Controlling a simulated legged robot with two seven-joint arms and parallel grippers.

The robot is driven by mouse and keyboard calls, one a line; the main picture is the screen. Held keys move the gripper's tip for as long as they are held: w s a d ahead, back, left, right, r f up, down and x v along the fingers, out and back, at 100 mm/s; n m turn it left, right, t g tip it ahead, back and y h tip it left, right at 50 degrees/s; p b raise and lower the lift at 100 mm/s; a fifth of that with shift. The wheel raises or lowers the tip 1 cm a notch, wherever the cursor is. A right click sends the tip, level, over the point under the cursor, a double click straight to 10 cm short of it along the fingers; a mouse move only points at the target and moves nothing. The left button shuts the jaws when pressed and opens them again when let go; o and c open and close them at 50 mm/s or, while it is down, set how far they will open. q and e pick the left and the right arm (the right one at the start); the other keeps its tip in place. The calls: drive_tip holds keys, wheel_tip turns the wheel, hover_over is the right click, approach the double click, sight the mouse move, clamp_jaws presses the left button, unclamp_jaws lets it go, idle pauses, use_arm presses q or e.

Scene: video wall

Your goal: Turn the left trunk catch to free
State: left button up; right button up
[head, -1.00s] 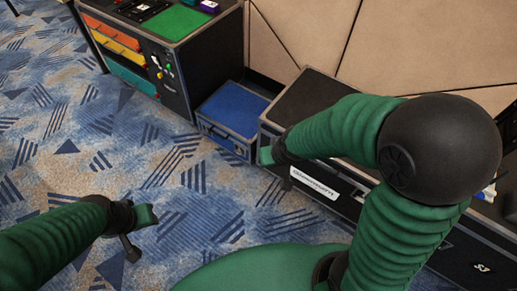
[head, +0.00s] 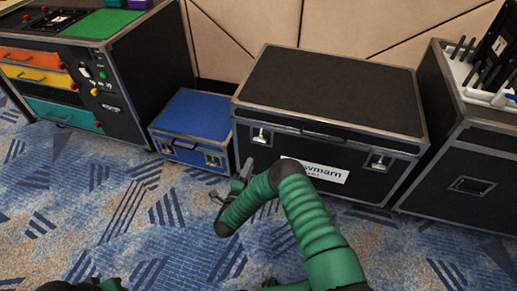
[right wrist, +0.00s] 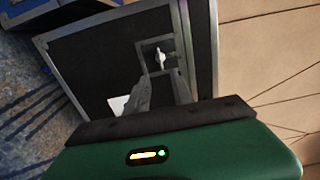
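The trunk (head: 330,95) is a black case with metal edges and a white label, standing against the wall. Its left catch (head: 261,135) is a silver fitting on the front; the right catch (head: 379,161) matches it. My right gripper (head: 247,168) is just below and left of the left catch in the head view. In the right wrist view the left catch (right wrist: 160,57) has a light knob in a square recess, beyond and between the two spread fingertips (right wrist: 162,80), which hold nothing. My left gripper (head: 112,285) is cut off at the bottom edge, its fingers hidden.
A blue case (head: 195,115) stands close to the trunk's left, with a black console (head: 150,60) with coloured drawers beyond it. Another black case (head: 470,150) is at the right. The patterned carpet (head: 100,220) in front is clear.

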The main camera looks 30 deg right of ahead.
sight(261, 139)
drive_tip(key=b+x, duration=0.1)
drive_tip(key=x, duration=0.3)
drive_tip(key=b+x, duration=0.2)
drive_tip(key=x, duration=0.2)
drive_tip(key=b+x, duration=0.2)
drive_tip(key=x, duration=0.2)
drive_tip(key=shift+d+f, duration=0.1)
drive_tip(key=shift+f, duration=0.15)
drive_tip(key=shift+w+d+r, duration=0.1)
drive_tip(key=shift+w+d, duration=0.15)
drive_tip(key=shift+w, duration=0.1)
clamp_jaws()
